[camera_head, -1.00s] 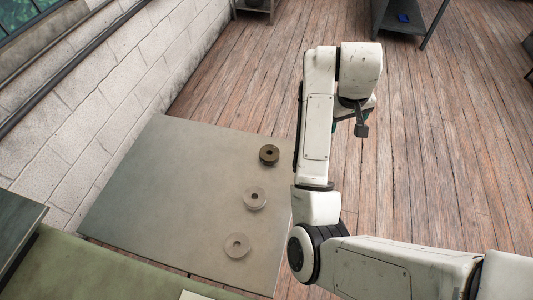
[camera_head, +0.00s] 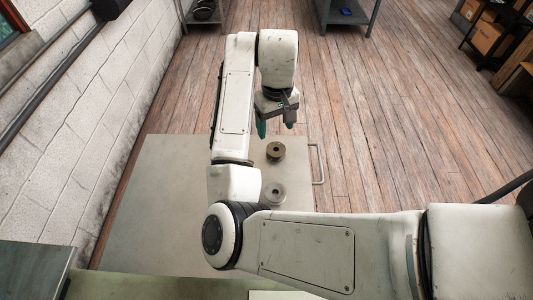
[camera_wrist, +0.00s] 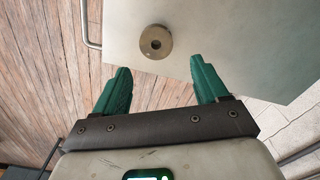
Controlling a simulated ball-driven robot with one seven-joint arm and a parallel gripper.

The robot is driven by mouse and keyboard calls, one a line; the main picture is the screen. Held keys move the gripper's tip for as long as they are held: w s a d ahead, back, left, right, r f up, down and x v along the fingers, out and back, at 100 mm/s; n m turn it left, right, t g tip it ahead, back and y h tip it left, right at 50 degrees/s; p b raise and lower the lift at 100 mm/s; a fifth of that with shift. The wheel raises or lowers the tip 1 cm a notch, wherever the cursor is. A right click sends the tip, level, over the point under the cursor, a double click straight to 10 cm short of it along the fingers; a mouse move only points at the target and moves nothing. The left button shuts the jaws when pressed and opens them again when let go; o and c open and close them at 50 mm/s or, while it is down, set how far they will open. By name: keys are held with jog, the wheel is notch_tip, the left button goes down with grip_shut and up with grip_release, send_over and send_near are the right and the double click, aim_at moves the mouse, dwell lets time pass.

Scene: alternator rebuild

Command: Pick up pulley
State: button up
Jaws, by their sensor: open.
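A dark, bronze-brown round part with a centre hole, which looks like a pulley (camera_head: 275,151), lies flat near the far right part of the grey tabletop (camera_head: 150,190). It also shows in the wrist view (camera_wrist: 155,52), beyond the fingertips and roughly between their lines. A paler ringed disc (camera_head: 273,193) lies nearer on the same top; which one is the task's pulley is not certain. My gripper (camera_head: 276,126) is open and empty, with green fingers pointing down, apart from the dark part. In the wrist view its fingers (camera_wrist: 160,72) are spread wide.
A metal handle (camera_head: 319,164) sticks out from the tabletop's right edge. A white block wall (camera_head: 80,130) runs along the left. Wooden floor (camera_head: 400,130) is open to the right. Shelving (camera_head: 346,12) and cardboard boxes (camera_head: 487,38) stand farther back.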

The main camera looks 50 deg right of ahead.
send_over(276, 146)
jog(key=a, duration=0.2)
jog(key=f, duration=0.4)
jog(key=shift+s+d+f, duration=0.2)
jog(key=shift+s+f, duration=0.05)
jog(key=shift+f, duration=0.05)
jog(key=shift+d+f+p, duration=0.2)
jog(key=shift+f+p, duration=0.1)
jog(key=shift+f, duration=1.1)
jog(key=shift+d+f+p, duration=0.2)
jog(key=shift+f+p, duration=0.1)
jog(key=shift+f, duration=1.05)
jog(key=c, duration=1)
jog(key=shift+r, duration=0.2)
